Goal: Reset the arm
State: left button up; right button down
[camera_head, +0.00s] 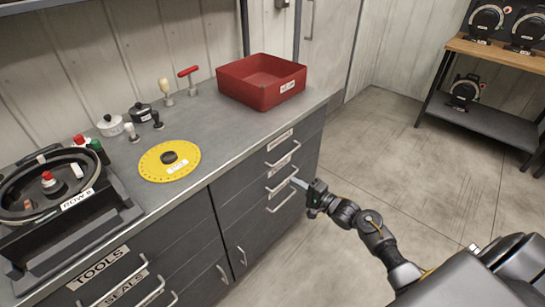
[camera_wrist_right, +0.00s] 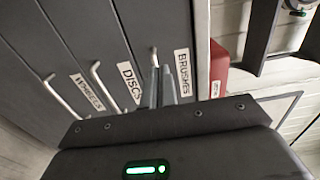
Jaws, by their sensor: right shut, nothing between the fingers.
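My right gripper (camera_head: 297,183) is in front of the drawer stack at the right end of the dark cabinet (camera_head: 233,207). Its two narrow grey fingers are together and hold nothing; they also show in the right wrist view (camera_wrist_right: 164,84). The fingertips are close to the drawer handles, and I cannot tell whether they touch one. The wrist view shows labels WHEELS (camera_wrist_right: 87,92), DISCS (camera_wrist_right: 130,82) and BRUSHES (camera_wrist_right: 184,76) on the drawer fronts. The drawers look shut. My left gripper is not in the head view.
The counter holds a red bin (camera_head: 262,82), a yellow disc (camera_head: 169,161), small knobs and pots, and a black seed meter unit (camera_head: 60,205) labelled ROW 8. A wooden-topped bench (camera_head: 500,55) stands at the back right. The concrete floor (camera_head: 420,165) between is clear.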

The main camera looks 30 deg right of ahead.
jog(key=s+d+f+n+g+h, duration=0.1)
jog(key=d+f+n+h, duration=0.1)
jog(key=f+n, duration=0.35)
jog(key=s+d+f+n+g+h, duration=0.2)
jog(key=f, duration=0.7)
jog(key=s+a+f+n+g+h, duration=0.1)
jog(key=s+f+n+g, duration=0.1)
jog(key=s+f, duration=0.5)
jog(key=s+a+f+n+g+h, duration=0.1)
jog(key=s+f+n+g, duration=0.1)
jog(key=s+f, duration=0.5)
jog(key=s+a+f+n+g, duration=0.1)
jog(key=s+a+f+g, duration=0.2)
jog(key=s+f, duration=0.3)
jog(key=s+a+f+n+g, duration=0.2)
jog(key=s+a+f, duration=0.2)
jog(key=s, duration=1.3)
jog(key=s+a+f+n+g, duration=0.1)
jog(key=s+a+f+g, duration=0.2)
jog(key=s+f, duration=0.4)
jog(key=s, duration=0.4)
jog(key=shift+s+a+f+g+h, duration=0.25)
jog(key=shift+s+f+g+h, duration=0.05)
jog(key=shift+f+h, duration=0.1)
